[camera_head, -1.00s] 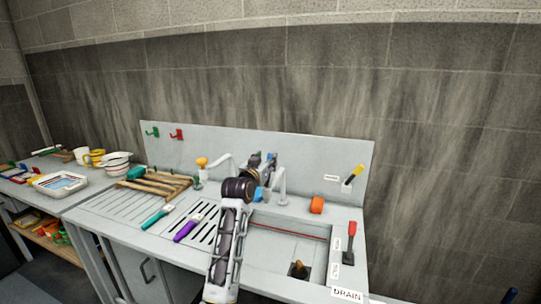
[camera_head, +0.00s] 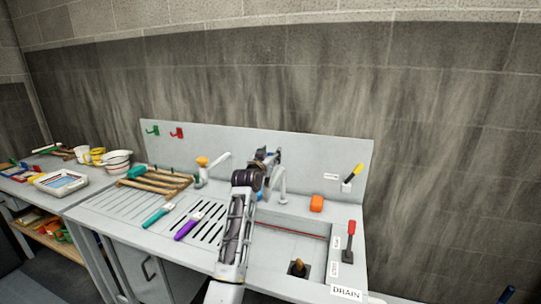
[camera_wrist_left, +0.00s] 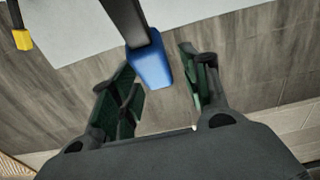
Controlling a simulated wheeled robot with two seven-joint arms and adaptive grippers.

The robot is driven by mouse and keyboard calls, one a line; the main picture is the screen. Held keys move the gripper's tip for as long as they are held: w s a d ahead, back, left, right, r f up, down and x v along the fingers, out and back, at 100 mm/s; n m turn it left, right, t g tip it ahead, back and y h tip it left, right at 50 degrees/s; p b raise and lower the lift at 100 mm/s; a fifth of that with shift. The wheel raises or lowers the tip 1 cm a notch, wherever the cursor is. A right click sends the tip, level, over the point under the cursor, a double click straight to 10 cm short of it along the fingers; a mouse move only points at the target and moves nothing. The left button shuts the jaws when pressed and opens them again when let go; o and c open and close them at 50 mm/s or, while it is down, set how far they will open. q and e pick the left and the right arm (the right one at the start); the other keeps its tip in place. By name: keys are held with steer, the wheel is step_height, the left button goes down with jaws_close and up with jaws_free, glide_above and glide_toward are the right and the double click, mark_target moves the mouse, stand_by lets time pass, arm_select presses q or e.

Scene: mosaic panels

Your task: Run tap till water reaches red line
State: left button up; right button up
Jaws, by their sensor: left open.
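The grey sink basin (camera_head: 318,251) has a red line (camera_head: 290,228) along its back inner wall. I cannot make out a water level in it. A pale tap spout (camera_head: 282,184) rises behind the basin. My left gripper (camera_head: 268,157) is beside and above it, partly hidden by its own wrist. In the left wrist view, the gripper (camera_wrist_left: 158,88) is open. A blue-ended dark lever (camera_wrist_left: 151,69) reaches in between its fingers, with gaps on both sides. A stopper (camera_head: 298,268) stands in the basin. My right gripper is not in view.
A red-handled lever (camera_head: 350,241) stands beside the DRAIN label (camera_head: 346,293). A yellow-topped tap (camera_head: 203,165), wooden rack (camera_head: 150,187), and teal and purple tools lie left.

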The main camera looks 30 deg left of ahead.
arm_select(q)
steer(key=c, duration=0.9)
jaws_close()
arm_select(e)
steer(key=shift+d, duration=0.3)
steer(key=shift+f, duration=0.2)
